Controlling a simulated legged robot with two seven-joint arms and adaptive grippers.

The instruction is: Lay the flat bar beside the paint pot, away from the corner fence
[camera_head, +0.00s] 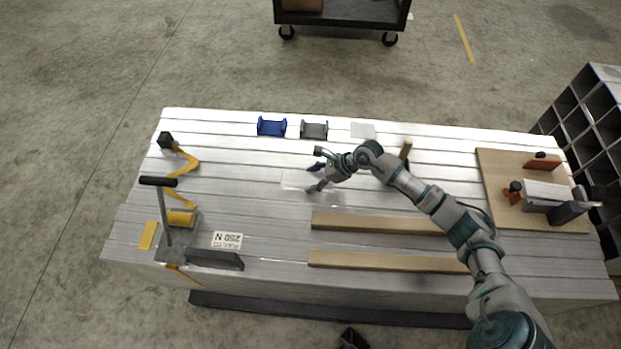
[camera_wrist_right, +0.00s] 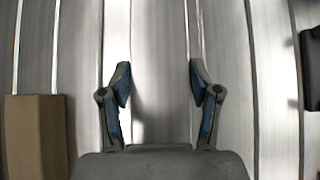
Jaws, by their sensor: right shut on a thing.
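My right gripper (camera_head: 314,172) is low over the middle of the slatted aluminium bed. In the right wrist view its two fingers (camera_wrist_right: 160,80) stand apart, with a pale, smooth metal strip between them. I take this strip to be the flat bar (camera_wrist_right: 160,45), gripped across its width. In the head view the flat bar (camera_head: 294,181) is a faint bright patch by the fingers, hard to tell from the bed. I cannot make out whether it touches the bed. I cannot pick out a paint pot or a corner fence with certainty. My left gripper is not in view.
A blue bracket (camera_head: 271,127) and a grey bracket (camera_head: 314,131) stand at the back. A lever tool (camera_head: 164,215) is at left, a wooden board (camera_head: 500,207) with clamp parts at right. The left-middle bed is clear.

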